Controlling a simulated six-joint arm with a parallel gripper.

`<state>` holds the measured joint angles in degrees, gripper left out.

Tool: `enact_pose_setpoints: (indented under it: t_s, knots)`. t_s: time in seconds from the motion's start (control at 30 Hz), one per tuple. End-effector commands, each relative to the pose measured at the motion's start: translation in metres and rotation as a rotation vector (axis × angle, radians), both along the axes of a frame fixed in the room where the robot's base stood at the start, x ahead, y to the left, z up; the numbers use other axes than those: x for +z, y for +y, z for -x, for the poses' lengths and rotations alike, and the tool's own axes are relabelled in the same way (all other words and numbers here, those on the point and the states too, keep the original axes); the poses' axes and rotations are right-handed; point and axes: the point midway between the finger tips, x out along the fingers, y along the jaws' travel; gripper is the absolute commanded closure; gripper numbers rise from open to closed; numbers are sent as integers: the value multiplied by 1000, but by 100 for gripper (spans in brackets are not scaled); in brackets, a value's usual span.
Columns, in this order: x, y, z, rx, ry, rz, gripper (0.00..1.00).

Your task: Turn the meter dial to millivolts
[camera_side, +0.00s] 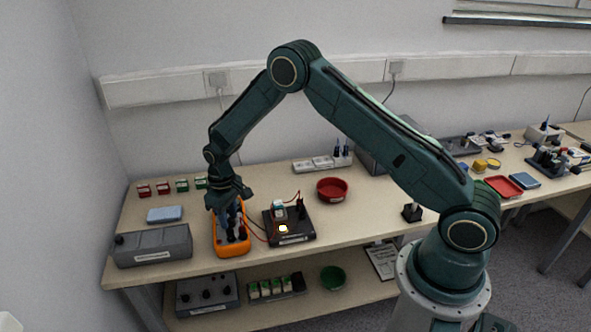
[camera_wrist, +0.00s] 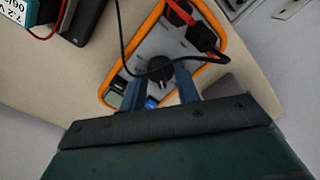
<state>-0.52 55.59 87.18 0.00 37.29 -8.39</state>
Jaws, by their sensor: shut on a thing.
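The orange-cased meter (camera_side: 219,248) lies on the bench under my gripper (camera_side: 228,226) in the side view. In the wrist view the meter (camera_wrist: 222,33) shows a grey face, and its black dial (camera_wrist: 158,67) sits between the two fingers of my gripper (camera_wrist: 160,84). My gripper is shut on the dial, pointing down at it. A dark lead crosses the meter face by the dial. The dial's setting and markings cannot be read, and the fingers hide part of the face.
A black base with a small device (camera_side: 296,237) stands just right of the meter, joined by leads. A grey box (camera_side: 153,246) is at left, a blue box (camera_side: 164,214) behind it. A red bowl (camera_side: 332,190) stands farther back. Bench right of the base is mostly clear.

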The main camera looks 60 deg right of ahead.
Motion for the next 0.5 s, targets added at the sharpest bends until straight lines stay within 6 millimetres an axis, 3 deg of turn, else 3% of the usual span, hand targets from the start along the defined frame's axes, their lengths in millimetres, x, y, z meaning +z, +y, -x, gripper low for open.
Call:
enact_pose_setpoints:
  t_s: [0.5]
  knots:
    - [1,0,-1,-237,-3,0,91]
